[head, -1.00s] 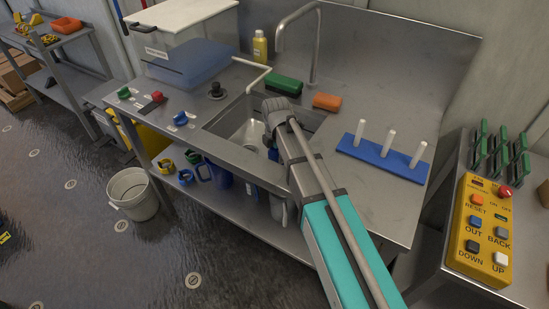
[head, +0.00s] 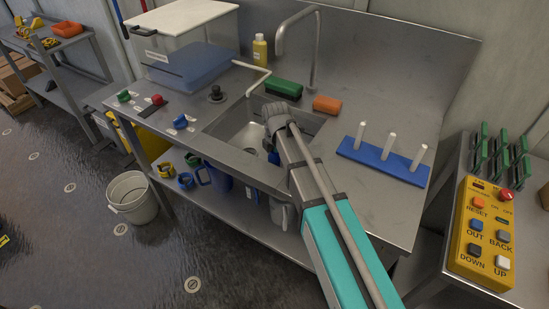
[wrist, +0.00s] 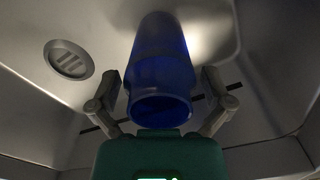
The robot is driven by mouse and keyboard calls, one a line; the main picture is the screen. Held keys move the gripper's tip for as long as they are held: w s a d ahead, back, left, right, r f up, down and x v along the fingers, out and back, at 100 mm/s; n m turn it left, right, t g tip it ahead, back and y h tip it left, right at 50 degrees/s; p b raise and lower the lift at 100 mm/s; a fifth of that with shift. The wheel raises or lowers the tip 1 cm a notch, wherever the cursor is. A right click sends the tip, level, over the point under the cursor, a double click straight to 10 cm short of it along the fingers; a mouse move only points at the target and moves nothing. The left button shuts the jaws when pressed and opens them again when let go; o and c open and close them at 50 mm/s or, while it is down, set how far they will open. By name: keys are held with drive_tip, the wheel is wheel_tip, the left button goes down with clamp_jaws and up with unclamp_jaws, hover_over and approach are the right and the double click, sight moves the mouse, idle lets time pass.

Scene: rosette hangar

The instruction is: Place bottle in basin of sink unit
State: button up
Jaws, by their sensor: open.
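The blue bottle (wrist: 160,65) shows in the wrist view, inside the grey metal basin (wrist: 262,85), with its round end toward the camera. My gripper (wrist: 160,88) has its fingers spread on either side of the bottle, with a visible gap at least on the right. A round drain (wrist: 69,60) lies left of the bottle. In the head view, the sink unit's basin (head: 247,136) is partly covered by my arm, which reaches over its right side. I cannot tell surely whether the bottle stands upright.
A bent tap (head: 314,52), a green brush (head: 283,88), an orange sponge (head: 327,104) and a yellow bottle (head: 260,50) stand behind the basin. A blue peg rack (head: 384,162) is at right. A clear box (head: 190,45) and several knobs are at left.

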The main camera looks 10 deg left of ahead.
drive_tip(key=shift+r, duration=0.1)
wheel_tip(320, 180, up, 12)
drive_tip(key=p, duration=1.2)
idle(0.3)
drive_tip(key=shift+d, duration=0.15)
idle(0.7)
drive_tip(key=s+d+m, duration=0.1)
drive_tip(key=d+m, duration=0.3)
drive_tip(key=d, duration=0.1)
drive_tip(key=s+d+m, duration=0.1)
drive_tip(key=d+m, duration=0.3)
drive_tip(key=d, duration=0.1)
drive_tip(key=s+d+m, duration=0.1)
drive_tip(key=d+m, duration=0.3)
drive_tip(key=d, duration=0.2)
drive_tip(key=shift+s+d, duration=0.1)
drive_tip(key=shift+s, duration=0.15)
drive_tip(key=s+d+m, duration=0.2)
drive_tip(key=d+m, duration=0.2)
drive_tip(key=s+d+m, duration=0.2)
drive_tip(key=d+m, duration=0.3)
drive_tip(key=s+d+m, duration=0.3)
drive_tip(key=d+m, duration=0.1)
drive_tip(key=shift+d+m, duration=0.3)
drive_tip(key=shift+d, duration=0.05)
drive_tip(key=shift+s+d+m, duration=0.35)
drive_tip(key=shift+d+m, duration=0.2)
drive_tip(key=shift+m, duration=0.15)
